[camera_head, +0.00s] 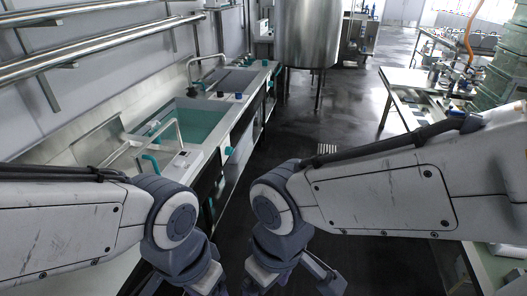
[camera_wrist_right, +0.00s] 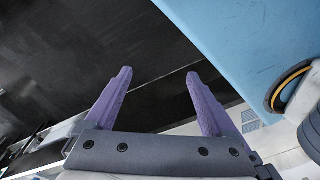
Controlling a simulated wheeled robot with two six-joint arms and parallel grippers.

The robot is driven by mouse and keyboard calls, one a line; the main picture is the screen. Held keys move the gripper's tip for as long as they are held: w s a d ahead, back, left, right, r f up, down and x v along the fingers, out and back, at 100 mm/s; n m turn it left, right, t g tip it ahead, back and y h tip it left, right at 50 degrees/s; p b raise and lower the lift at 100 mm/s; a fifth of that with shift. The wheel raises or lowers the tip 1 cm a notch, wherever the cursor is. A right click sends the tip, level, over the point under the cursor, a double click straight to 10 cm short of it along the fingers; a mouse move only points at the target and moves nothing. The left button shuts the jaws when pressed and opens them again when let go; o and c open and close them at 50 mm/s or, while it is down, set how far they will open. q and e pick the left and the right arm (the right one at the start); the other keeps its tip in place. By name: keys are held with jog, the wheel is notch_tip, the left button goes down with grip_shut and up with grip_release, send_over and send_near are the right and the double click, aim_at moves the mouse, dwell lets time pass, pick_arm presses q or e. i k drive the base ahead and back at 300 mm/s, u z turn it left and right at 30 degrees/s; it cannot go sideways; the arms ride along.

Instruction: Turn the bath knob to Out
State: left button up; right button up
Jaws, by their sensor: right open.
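A basin of teal liquid (camera_head: 190,122) is set in the long white counter on the left in the head view. A small dark knob (camera_head: 182,153) sits on the white panel at its near end. Two more small knobs, one dark (camera_head: 220,94) and one blue (camera_head: 238,96), stand behind the basin. Markings are too small to read, so I cannot tell which is the bath knob. My right gripper (camera_wrist_right: 158,73) is open and empty, its purple fingers apart over dark floor. My left gripper (camera_head: 195,285) is at the bottom edge, its fingertips cut off. Both are apart from the counter.
Teal handles (camera_head: 228,151) stick out from the counter's front. Curved metal taps (camera_head: 208,58) rise above it. A steel tank (camera_head: 308,35) stands at the back. A table (camera_head: 405,78) with equipment stands at the right. The dark floor between is clear.

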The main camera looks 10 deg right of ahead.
aim_at(229, 150)
jog(key=k, duration=0.6)
jog(key=z, duration=0.7)
jog(key=i, duration=0.65)
jog(key=z, duration=0.5)
jog(key=i, duration=0.65)
jog(key=u, duration=0.85)
jog(key=i, duration=0.7)
jog(key=u, duration=0.8)
